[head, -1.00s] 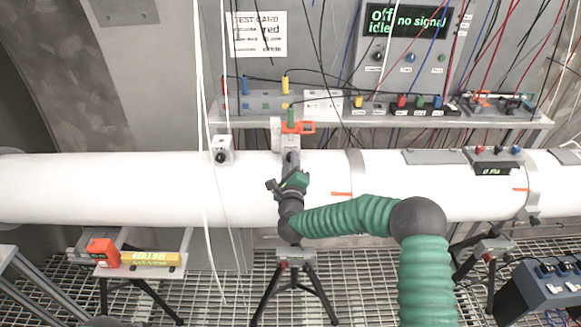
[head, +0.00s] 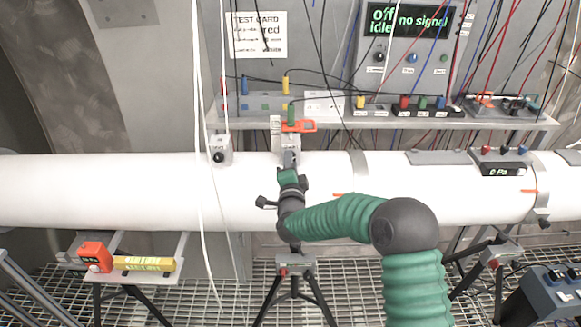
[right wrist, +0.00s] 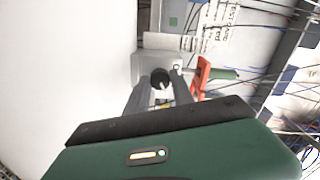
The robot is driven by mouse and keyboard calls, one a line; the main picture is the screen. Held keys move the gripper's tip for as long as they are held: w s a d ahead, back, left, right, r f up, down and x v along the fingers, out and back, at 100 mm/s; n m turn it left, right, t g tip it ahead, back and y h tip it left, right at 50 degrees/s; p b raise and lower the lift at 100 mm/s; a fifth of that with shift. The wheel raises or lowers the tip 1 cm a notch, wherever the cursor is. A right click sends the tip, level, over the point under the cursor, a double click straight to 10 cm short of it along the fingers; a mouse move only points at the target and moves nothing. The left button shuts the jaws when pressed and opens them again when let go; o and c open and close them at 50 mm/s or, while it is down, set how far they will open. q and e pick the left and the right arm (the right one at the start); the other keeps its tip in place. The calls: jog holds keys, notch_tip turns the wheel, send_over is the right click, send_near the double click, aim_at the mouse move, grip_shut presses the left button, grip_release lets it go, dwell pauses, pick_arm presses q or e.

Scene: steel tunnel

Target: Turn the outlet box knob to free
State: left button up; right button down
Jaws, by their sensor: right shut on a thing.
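A small grey outlet box (head: 291,141) sits on top of the white pipe, below the shelf. Its black knob (right wrist: 160,77) shows in the right wrist view, facing me between the two dark fingers. My right gripper (head: 289,160) reaches up to the front of this box in the head view. In the right wrist view the gripper (right wrist: 160,88) is shut on the knob. The fingers hide the knob in the head view, and I cannot read which setting it points to. My left gripper is not in view.
An orange handle (head: 299,126) sticks out right beside the outlet box. Another box with a black knob (head: 219,151) stands left on the pipe (head: 100,190). White cables (head: 201,110) hang before the pipe. A shelf (head: 390,121) with coloured plugs runs behind.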

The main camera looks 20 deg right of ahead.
jog(key=n, duration=0.2)
jog(key=f+n+b, duration=0.1)
jog(key=shift+a+n, duration=0.1)
jog(key=shift+n, duration=0.3)
jog(key=n+b, duration=0.1)
jog(key=n, duration=0.1)
jog(key=shift+n, duration=0.3)
jog(key=n, duration=0.2)
jog(key=shift+n, duration=0.3)
jog(key=shift+n+b, duration=0.35)
jog(key=shift+n, duration=1.15)
jog(key=c, duration=1.5)
grip_release()
jog(key=o, duration=0.4)
jog(key=shift+r, duration=0.15)
jog(key=shift+r, duration=0.1)
